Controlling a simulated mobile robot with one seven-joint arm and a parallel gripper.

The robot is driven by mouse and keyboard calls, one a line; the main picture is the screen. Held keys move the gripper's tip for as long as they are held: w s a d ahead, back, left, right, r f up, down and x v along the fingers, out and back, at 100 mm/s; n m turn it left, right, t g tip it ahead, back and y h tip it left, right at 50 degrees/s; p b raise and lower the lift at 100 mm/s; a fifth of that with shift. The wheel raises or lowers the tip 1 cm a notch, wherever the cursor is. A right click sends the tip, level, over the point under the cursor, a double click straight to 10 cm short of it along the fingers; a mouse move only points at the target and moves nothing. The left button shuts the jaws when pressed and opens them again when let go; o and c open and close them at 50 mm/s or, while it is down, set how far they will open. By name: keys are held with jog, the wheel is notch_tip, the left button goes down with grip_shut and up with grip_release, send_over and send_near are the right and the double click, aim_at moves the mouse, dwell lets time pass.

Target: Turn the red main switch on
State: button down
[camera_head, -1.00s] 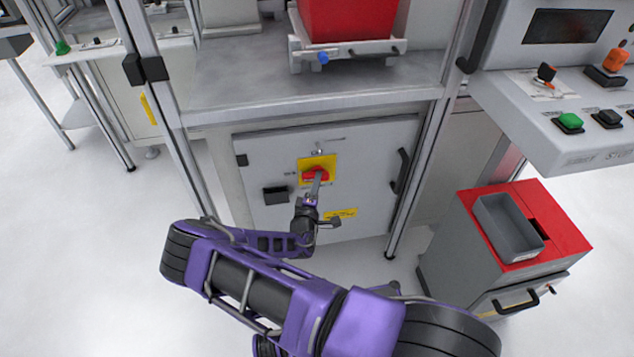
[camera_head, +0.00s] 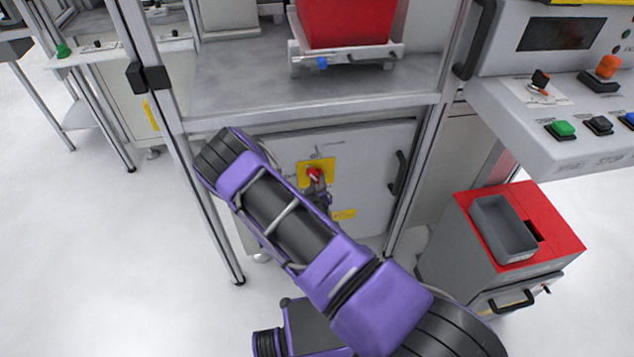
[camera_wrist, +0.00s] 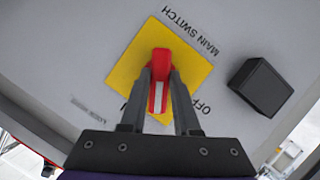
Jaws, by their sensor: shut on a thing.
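The red main switch handle (camera_head: 314,174) sits on a yellow plate (camera_head: 328,164) on the grey cabinet door (camera_head: 365,165). In the wrist view the red handle (camera_wrist: 159,72) stands between the two dark fingers of my gripper (camera_wrist: 160,80), which is shut on it. The yellow plate (camera_wrist: 190,62) looks rotated in that view, with OFF printed near the right finger and MAIN SWITCH along the upper right. The handle points down toward my gripper there. In the head view my gripper (camera_head: 317,187) is partly hidden by my purple arm.
A black block (camera_wrist: 260,86) sticks out of the door beside the plate. A black door handle (camera_head: 398,173) is at the right. Metal frame posts flank the cabinet, and a worktop (camera_head: 250,85) overhangs it. A red-topped bin cabinet (camera_head: 555,225) stands right.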

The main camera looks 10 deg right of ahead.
jog(key=shift+d+m+y+b, duration=0.2)
jog(key=shift+m+y, duration=0.55)
jog(key=shift+m, duration=0.35)
jog(key=shift+d+m+y+b, duration=0.1)
jog(key=shift+m+y+b, duration=0.05)
jog(key=shift+m+y, duration=0.8)
jog(key=shift+a+m, duration=0.1)
jog(key=shift+m, duration=0.15)
jog(key=c, duration=0.6)
grip_release()
jog(key=shift+c, duration=0.2)
jog(key=p+v, duration=0.1)
jog(key=v, duration=1.6)
jog(key=shift+r, duration=0.35)
